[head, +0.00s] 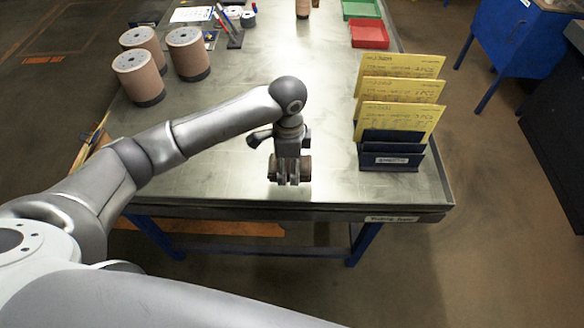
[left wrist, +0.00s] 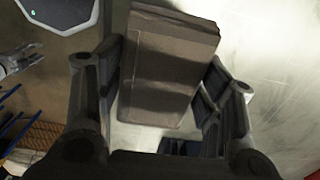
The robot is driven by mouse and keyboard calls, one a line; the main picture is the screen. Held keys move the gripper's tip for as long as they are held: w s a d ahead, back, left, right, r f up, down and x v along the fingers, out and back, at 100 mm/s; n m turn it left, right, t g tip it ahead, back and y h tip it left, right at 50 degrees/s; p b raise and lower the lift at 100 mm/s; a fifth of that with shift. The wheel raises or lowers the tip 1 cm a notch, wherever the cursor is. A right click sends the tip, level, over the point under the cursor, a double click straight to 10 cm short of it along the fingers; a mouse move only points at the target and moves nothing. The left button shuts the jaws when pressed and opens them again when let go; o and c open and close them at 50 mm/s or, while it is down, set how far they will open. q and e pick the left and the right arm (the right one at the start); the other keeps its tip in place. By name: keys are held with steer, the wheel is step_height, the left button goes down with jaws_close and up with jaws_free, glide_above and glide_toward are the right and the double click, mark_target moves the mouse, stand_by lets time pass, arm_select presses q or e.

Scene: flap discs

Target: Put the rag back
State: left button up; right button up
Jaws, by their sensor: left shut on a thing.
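A brown-grey, block-shaped folded piece, which I take for the rag (left wrist: 168,68), fills the space between the fingers in the left wrist view. My left gripper (head: 289,172) is shut on it, pointing down near the front edge of the metal table (head: 235,185). In the head view only small brown parts of the rag show around the fingers. I cannot tell whether it touches the table top.
A dark blue rack (head: 392,158) with yellow cards (head: 400,112) stands right of my left gripper. Several brown spools (head: 188,54) stand at the back left. A red tray (head: 369,34) and a green tray (head: 361,9) lie at the back right. The table's middle is clear.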

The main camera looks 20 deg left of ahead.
arm_select(q)
steer(key=shift+w+d+f, duration=0.1)
steer(key=shift+w+f, duration=1)
steer(key=shift+f, duration=0.3)
step_height(320, 180, down, 3)
steer(key=shift+r+p, duration=0.1)
steer(key=shift+p, duration=0.25)
steer(key=shift+f, duration=0.2)
steer(key=o, duration=0.9)
step_height(320, 180, up, 12)
steer(key=shift+r+b, duration=0.2)
steer(key=shift+b, duration=0.65)
